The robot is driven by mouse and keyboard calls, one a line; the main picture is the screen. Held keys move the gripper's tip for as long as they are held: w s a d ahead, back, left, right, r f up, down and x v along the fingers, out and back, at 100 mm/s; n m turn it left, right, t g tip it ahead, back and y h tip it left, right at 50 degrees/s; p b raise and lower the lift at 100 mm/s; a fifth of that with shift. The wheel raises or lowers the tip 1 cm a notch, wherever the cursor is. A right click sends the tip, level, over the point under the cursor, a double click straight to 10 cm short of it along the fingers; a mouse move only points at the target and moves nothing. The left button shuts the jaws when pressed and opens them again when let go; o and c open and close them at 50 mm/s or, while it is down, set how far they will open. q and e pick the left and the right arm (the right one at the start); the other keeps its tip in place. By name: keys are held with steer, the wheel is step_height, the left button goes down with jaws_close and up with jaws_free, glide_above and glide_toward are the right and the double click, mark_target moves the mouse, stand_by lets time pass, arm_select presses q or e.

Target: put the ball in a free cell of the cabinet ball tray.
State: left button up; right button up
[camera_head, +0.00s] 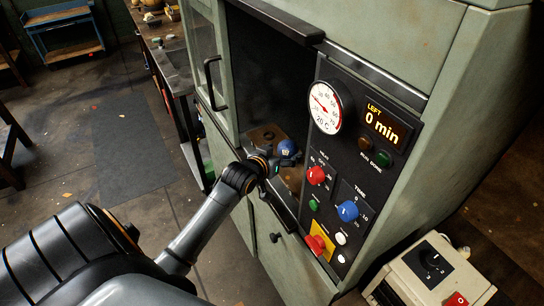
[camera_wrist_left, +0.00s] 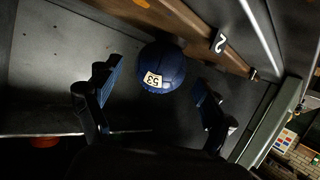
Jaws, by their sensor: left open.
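The blue ball (camera_head: 287,147) is inside the open cabinet, just past my left gripper (camera_head: 277,161). In the left wrist view the ball (camera_wrist_left: 162,68) bears a pale patch reading 53. My left gripper (camera_wrist_left: 156,73) is open, one finger on each side of the ball's near part, with a gap on both sides. The brown wooden tray (camera_head: 262,134) is in the cabinet beside the ball. In the wrist view its edge (camera_wrist_left: 195,28) carries a 2 label and lies by the ball. I cannot tell whether the ball sits in a cell. My right gripper is out of view.
The cabinet's control panel (camera_head: 335,185) with gauge, knobs and a 0 min display is right of the opening. A glazed door (camera_head: 207,65) with a handle is at the left. A beige switch box (camera_head: 438,275) stands at lower right. The floor at left is mostly clear.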

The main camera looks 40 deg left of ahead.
arm_select(q)
steer(key=v, duration=0.8)
steer(key=shift+s+r+b, duration=0.15)
steer(key=shift+s+b, duration=0.15)
steer(key=shift+b, duration=0.15)
